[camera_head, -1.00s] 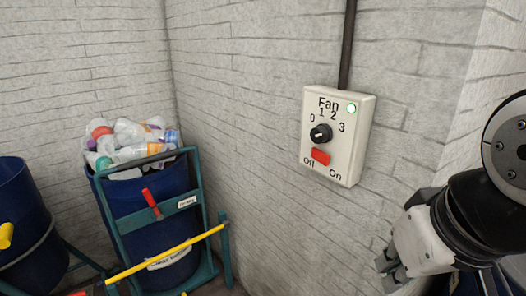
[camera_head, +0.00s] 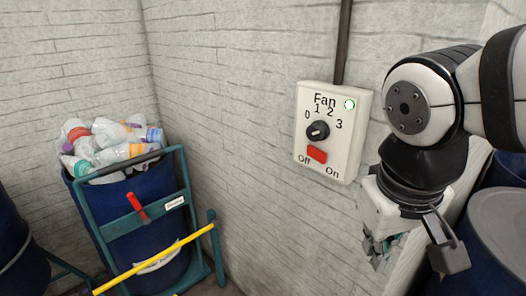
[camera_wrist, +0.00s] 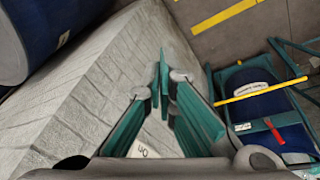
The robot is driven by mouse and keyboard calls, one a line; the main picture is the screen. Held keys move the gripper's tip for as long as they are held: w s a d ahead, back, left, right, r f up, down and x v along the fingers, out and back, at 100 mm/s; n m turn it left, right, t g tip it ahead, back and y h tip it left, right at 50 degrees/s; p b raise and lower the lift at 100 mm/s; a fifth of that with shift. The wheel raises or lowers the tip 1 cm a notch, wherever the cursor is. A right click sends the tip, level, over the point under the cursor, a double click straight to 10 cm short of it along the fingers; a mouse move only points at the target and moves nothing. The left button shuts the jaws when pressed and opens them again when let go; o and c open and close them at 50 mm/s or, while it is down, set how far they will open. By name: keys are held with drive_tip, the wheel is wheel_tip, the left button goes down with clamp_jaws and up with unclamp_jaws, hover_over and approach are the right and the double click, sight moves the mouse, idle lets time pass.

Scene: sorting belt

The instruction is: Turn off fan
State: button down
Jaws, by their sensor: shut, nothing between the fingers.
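The white fan control box (camera_head: 345,150) is fixed to the brick wall in the head view. It has a black knob (camera_head: 318,131) among the numbers 0 to 3, a green light (camera_head: 349,104) that looks lit, and a red switch (camera_head: 316,154) between "Off" and "On". Which way the switch is tipped is hard to tell. My gripper (camera_head: 374,250) is below and right of the box, apart from it, pointing down. In the wrist view its green fingers (camera_wrist: 160,77) are shut and empty. A corner of the box with "On" (camera_wrist: 141,151) shows behind them, mostly hidden.
A blue barrel (camera_head: 135,215) full of plastic bottles (camera_head: 105,145) stands in a green frame with a yellow bar (camera_head: 155,262) at the left. More blue barrels stand at the far left and right. The wall around the box's left side is clear.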

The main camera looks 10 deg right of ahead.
drive_tip(key=w+a+n+g+h+p, duration=0.2)
drive_tip(key=w+h+p, duration=0.1)
drive_tip(key=w+h, duration=0.75)
drive_tip(key=w+a+f+n+t+h+p, duration=0.1)
drive_tip(key=w+a+n+t+h, duration=0.1)
drive_tip(key=w+a+t+h, duration=0.2)
drive_tip(key=w+a+t, duration=0.3)
drive_tip(key=w+a, duration=0.1)
drive_tip(key=a, duration=0.4)
drive_tip(key=shift+w+a+f+p, duration=0.15)
drive_tip(key=shift+w+f+p, duration=0.15)
drive_tip(key=shift+w, duration=0.05)
drive_tip(key=p, duration=0.3)
approach(323, 164)
drive_tip(key=x, duration=0.5)
drive_tip(key=shift+x, duration=0.95)
drive_tip(key=shift+w, duration=0.1)
